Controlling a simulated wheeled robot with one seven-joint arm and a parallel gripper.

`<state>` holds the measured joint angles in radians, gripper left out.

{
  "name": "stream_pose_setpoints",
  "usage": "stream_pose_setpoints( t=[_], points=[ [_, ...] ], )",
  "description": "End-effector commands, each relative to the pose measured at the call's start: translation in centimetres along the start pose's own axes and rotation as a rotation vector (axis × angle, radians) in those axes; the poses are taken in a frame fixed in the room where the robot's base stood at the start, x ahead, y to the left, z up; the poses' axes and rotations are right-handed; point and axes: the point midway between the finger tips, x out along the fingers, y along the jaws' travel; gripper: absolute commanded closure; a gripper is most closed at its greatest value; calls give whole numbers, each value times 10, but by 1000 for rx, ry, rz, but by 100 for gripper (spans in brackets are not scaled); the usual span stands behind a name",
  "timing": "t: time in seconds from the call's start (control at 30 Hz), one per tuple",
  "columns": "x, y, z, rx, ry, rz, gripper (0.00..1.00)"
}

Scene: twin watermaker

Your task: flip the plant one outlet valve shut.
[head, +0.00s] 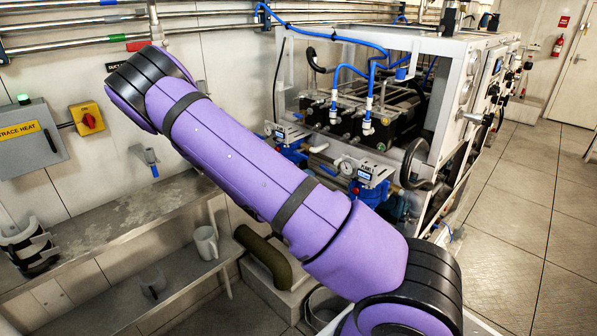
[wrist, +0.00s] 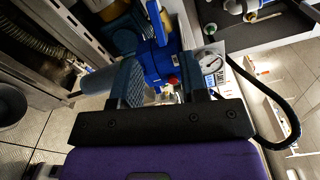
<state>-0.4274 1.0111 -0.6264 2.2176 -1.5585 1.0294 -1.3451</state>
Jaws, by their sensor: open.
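The wrist view shows my gripper (wrist: 164,76) with its two dark textured fingers apart. A blue fitting (wrist: 158,48) with a small red part (wrist: 173,80) shows between and beyond the fingers; I cannot tell whether they touch it. A round gauge (wrist: 210,58) is just right of it. In the head view my gripper is not visible. Two blue housings with gauges and labels, one at the left (head: 291,150) and one nearer (head: 371,192), stand at the front of the machine. I cannot tell for sure which part is the plant one outlet valve, nor its lever position.
The white-framed machine (head: 440,48) with blue hoses fills the upper middle. A black handwheel (head: 415,163) sits beside the nearer housing. The floor at right (head: 520,230) is clear.

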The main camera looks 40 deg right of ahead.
Motion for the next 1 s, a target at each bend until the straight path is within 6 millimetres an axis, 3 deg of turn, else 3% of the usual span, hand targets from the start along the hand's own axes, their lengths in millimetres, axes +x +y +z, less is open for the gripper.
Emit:
stream_pose_setpoints(
  t=[0.27,0.7,1.0],
  points=[
    [17,4,0,-63,-27,-18,60],
    [89,2,1,-61,-24,-19,60],
    [115,3,2,-60,-27,-16,60]
  ],
)
